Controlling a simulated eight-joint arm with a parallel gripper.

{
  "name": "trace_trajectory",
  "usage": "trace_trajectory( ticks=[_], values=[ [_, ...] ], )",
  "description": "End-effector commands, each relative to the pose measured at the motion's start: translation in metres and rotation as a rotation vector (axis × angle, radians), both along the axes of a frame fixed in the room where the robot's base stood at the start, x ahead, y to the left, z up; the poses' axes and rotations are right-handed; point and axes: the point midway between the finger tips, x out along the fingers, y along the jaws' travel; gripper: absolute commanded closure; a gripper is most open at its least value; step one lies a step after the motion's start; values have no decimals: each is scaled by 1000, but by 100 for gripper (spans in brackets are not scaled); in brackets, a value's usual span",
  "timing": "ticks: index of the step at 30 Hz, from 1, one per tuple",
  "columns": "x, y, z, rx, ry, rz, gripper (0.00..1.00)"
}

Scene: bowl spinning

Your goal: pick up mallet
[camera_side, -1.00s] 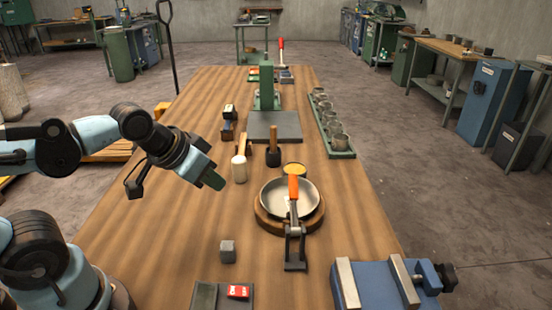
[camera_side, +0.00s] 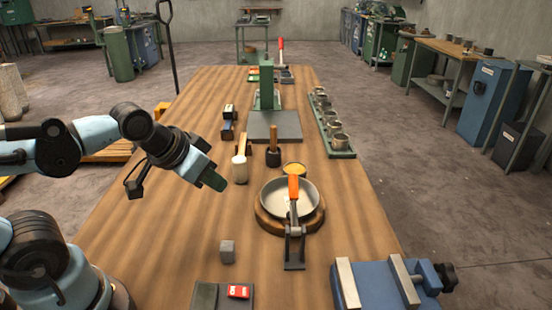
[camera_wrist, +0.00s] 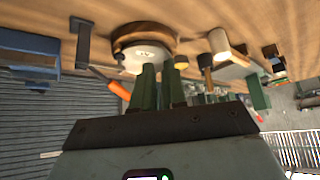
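A mallet with a pale cylindrical head (camera_side: 240,169) and a wooden handle stands on the wooden table, left of centre in the side view. A second tool with a dark head (camera_side: 273,157) stands just right of it. Both also show upside down in the wrist view, the pale head (camera_wrist: 220,44) and the dark one (camera_wrist: 205,64). My gripper (camera_side: 213,180) hangs above the table, left of the pale mallet and apart from it. In the wrist view its green fingers (camera_wrist: 159,85) show a narrow gap and hold nothing.
A metal bowl (camera_side: 304,202) sits on a round wooden base (camera_side: 263,217), with an orange-handled tool (camera_side: 293,189) over it. Cups stand in a green tray (camera_side: 344,154) at right.

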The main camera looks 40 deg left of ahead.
Motion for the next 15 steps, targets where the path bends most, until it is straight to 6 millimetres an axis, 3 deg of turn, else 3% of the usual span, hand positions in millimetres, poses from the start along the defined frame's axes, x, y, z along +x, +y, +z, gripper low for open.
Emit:
trace_trajectory(
  ticks=[1, 7, 15],
  values=[
    [0, 0, 0, 0, 0, 0, 80],
    [0, 0, 0, 0, 0, 0, 49],
    [0, 0, 0, -1, 1, 1, 49]
  ],
)
